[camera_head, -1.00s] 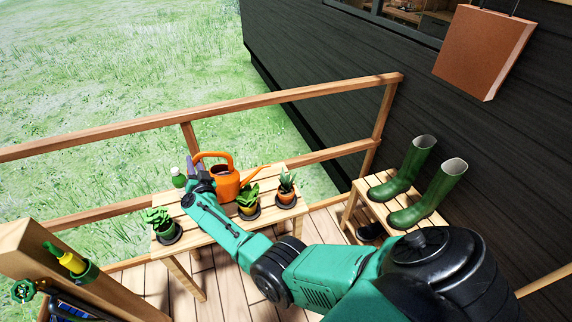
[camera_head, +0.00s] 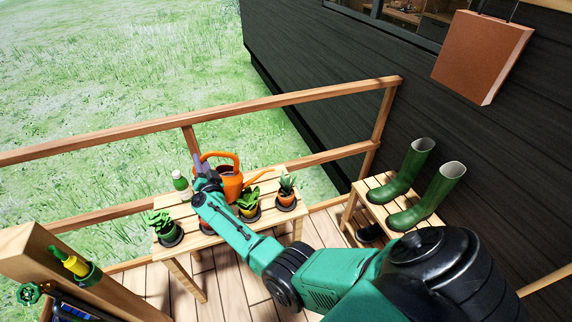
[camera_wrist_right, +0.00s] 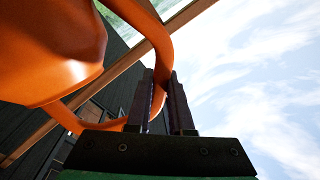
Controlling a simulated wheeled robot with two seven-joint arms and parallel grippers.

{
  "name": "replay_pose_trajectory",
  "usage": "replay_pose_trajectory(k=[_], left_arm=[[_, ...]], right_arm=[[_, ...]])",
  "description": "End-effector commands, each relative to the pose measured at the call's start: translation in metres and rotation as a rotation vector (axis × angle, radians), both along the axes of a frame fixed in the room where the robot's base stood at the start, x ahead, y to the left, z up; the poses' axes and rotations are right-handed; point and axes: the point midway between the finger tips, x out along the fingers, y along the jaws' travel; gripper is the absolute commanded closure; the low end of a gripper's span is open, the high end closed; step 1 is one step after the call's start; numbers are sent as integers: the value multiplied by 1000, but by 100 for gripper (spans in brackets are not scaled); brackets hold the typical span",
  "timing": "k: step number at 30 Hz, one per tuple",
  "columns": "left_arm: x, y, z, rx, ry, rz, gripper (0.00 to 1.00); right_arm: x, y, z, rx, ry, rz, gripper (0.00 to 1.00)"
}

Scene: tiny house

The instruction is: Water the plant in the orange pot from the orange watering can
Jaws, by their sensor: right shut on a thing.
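The orange watering can (camera_head: 231,187) is at the back of the slatted table, its spout pointing right. My right gripper (camera_head: 204,166) is at its left side, at the handle. In the right wrist view, my fingers (camera_wrist_right: 166,98) are shut on the orange handle (camera_wrist_right: 160,45), with the can's body (camera_wrist_right: 45,50) at upper left. I cannot tell whether the can touches the table. The orange pot (camera_head: 287,199) with a spiky plant (camera_head: 286,184) stands at the table's right end, just right of the spout tip. My left gripper is out of view.
The table (camera_head: 189,219) also holds a yellow pot (camera_head: 249,213), a green pot (camera_head: 168,234), a reddish pot partly behind my arm, and a bottle (camera_head: 181,184). A wooden railing (camera_head: 270,98) runs behind. Green boots (camera_head: 430,200) stand on a bench at right.

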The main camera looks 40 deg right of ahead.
Motion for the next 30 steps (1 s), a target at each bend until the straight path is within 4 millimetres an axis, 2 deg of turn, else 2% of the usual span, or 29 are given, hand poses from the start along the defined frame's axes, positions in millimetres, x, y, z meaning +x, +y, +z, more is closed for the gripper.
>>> replay_pose_trajectory(k=[9,30], left_arm=[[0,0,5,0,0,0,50],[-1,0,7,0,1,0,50]], right_arm=[[-2,-6,9,28,-19,0,100],[-6,-15,13,92,-45,2,100]])
